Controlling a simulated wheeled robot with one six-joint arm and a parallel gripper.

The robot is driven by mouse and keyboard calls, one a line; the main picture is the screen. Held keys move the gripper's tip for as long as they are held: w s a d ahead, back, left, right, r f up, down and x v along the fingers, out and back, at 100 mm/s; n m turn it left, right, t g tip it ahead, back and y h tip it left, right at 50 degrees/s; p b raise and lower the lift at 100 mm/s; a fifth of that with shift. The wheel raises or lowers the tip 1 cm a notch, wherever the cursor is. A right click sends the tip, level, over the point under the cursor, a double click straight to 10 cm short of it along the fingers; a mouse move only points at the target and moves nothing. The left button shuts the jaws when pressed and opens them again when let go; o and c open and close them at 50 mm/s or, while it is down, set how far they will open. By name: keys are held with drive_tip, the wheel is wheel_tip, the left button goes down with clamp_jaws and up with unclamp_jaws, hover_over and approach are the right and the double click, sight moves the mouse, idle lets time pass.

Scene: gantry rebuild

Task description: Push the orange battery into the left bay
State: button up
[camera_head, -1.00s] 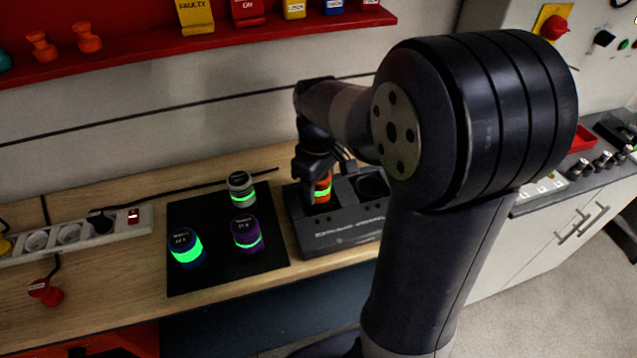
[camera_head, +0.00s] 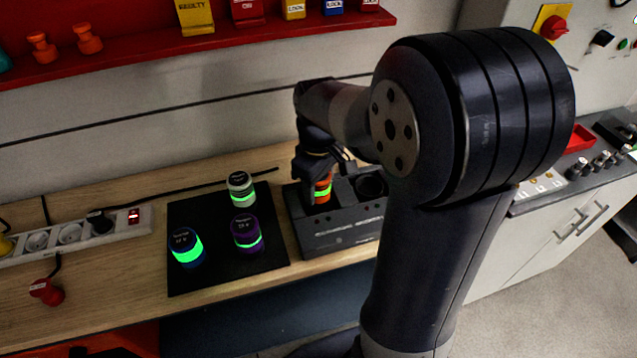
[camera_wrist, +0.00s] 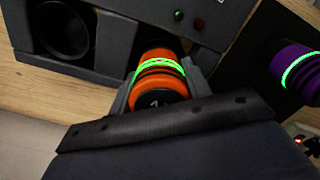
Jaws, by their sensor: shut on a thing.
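The orange battery (camera_head: 323,190) with a green glowing band is at the left bay of the dark charger block (camera_head: 340,235). My gripper (camera_head: 313,180) is shut on it from above in the head view. In the wrist view the orange battery (camera_wrist: 158,75) sits between my fingers (camera_wrist: 160,85), its far end at the left bay's opening in the charger (camera_wrist: 110,60). How deep it sits in the bay is hidden. The right bay (camera_head: 370,186) is an empty round hole; it also shows in the wrist view (camera_wrist: 65,30).
A black mat (camera_head: 200,275) left of the charger holds a blue battery (camera_head: 187,248), a purple battery (camera_head: 246,233) and a white battery (camera_head: 240,190), all upright. A power strip (camera_head: 75,235) lies further left. A red shelf (camera_head: 150,48) runs along the wall above.

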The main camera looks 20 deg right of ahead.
drive_tip(key=shift+f+b, duration=0.45)
drive_tip(key=shift+f, duration=0.2)
idle(0.3)
drive_tip(key=o, duration=0.9)
drive_tip(key=shift+r, duration=0.1)
drive_tip(key=shift+o, duration=0.2)
drive_tip(key=shift+r, duration=0.1)
wheel_tip(320, 180, up, 11)
drive_tip(key=p, duration=0.9)
drive_tip(key=shift+p, duration=0.3)
drive_tip(key=shift+f, duration=0.3)
wheel_tip(320, 180, down, 9)
drive_tip(key=b, duration=0.8)
